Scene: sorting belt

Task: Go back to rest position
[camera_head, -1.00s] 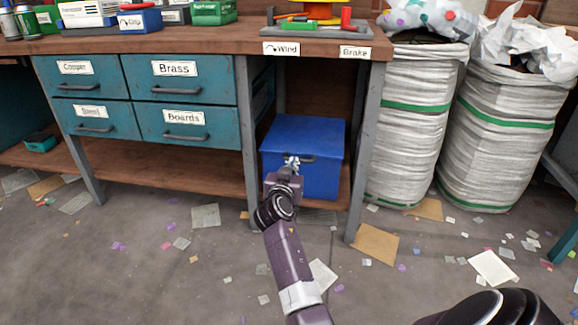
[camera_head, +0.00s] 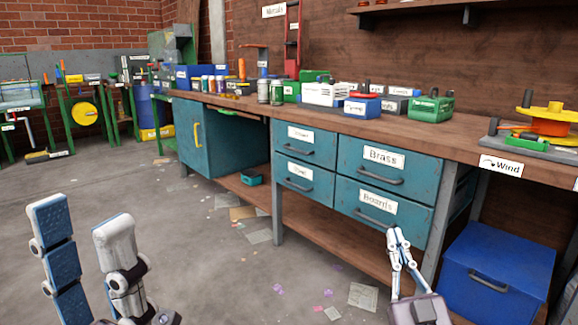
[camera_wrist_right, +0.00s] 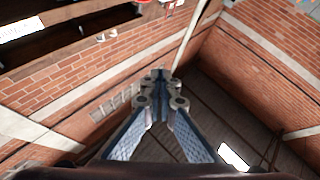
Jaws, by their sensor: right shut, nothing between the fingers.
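My left gripper (camera_head: 80,215) is close to the camera at the lower left of the head view. Its two blue-padded fingers point up and stand apart, with nothing between them. My right gripper (camera_head: 393,234) points up in front of the bench, its tips overlapping the lower edge of the Boards drawer in the picture. Its fingers are together and empty. In the right wrist view its fingers (camera_wrist_right: 158,80) meet at the tips, with brick walls and a roof behind them.
A blue box (camera_head: 497,270) with a handle stands under the workbench (camera_head: 465,142) at right. Teal drawers (camera_head: 385,160) are shut. Bins and cans stand on the bench top. The grey floor (camera_head: 190,235) at left is open, with paper scraps.

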